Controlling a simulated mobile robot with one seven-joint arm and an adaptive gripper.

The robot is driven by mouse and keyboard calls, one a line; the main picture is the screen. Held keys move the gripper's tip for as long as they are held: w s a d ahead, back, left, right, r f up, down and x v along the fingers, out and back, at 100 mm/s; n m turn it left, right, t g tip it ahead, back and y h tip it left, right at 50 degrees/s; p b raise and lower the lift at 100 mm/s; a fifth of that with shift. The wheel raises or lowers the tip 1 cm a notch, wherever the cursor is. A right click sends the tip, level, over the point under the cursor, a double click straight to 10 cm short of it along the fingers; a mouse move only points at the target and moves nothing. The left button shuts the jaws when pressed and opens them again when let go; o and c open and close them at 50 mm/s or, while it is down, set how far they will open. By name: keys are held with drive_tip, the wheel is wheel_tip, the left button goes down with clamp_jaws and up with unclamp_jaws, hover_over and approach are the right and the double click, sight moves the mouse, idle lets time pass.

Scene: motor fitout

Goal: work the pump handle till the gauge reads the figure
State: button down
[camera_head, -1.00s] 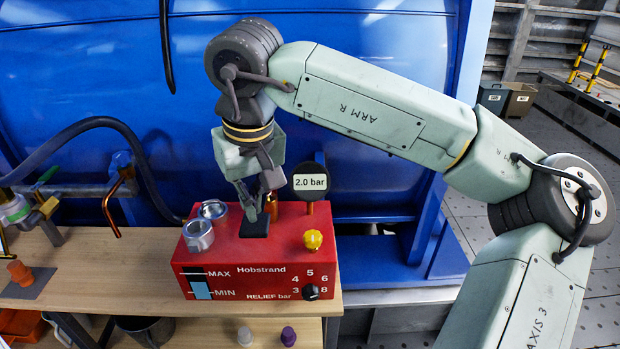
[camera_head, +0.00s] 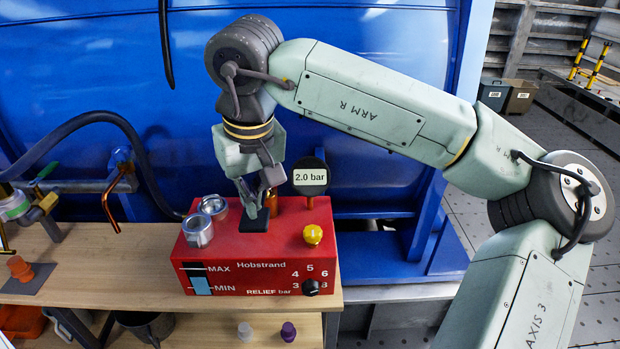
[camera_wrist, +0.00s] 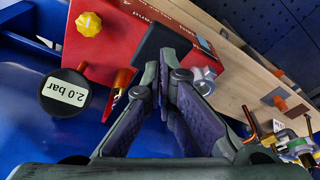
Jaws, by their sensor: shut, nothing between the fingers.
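The red pump box (camera_head: 250,262) stands on the wooden bench, marked Hobstrand, with MAX and MIN level marks and a relief dial (camera_head: 311,287). The round black gauge (camera_head: 310,176) behind it carries a label reading 2.0 bar; it also shows in the wrist view (camera_wrist: 66,95). My gripper (camera_head: 254,214) is shut and empty, pointing down just above a black pad (camera_head: 253,226) on the box top. Whether it touches the pad I cannot tell. In the wrist view the closed fingers (camera_wrist: 165,62) cover part of the pad. I cannot clearly make out a pump handle.
A yellow knob (camera_head: 313,234) and two metal caps (camera_head: 198,230) sit on the box top. An orange-copper fitting (camera_head: 271,204) stands close behind my gripper. A blue tank (camera_head: 380,60) rises behind.

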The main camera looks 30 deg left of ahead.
wheel_tip(320, 180, down, 8)
drive_tip(key=b, duration=0.5)
wheel_tip(320, 180, up, 9)
drive_tip(key=p, duration=0.6)
drive_tip(key=shift+f, duration=0.1)
drive_tip(key=shift+s+f, duration=0.1)
idle(0.5)
wheel_tip(320, 180, down, 9)
drive_tip(key=b, duration=0.7)
wheel_tip(320, 180, up, 9)
drive_tip(key=p, duration=0.7)
drive_tip(key=shift+f, duration=0.15)
idle(0.4)
idle(1.7)
drive_tip(key=shift+r, duration=0.2)
idle(0.7)
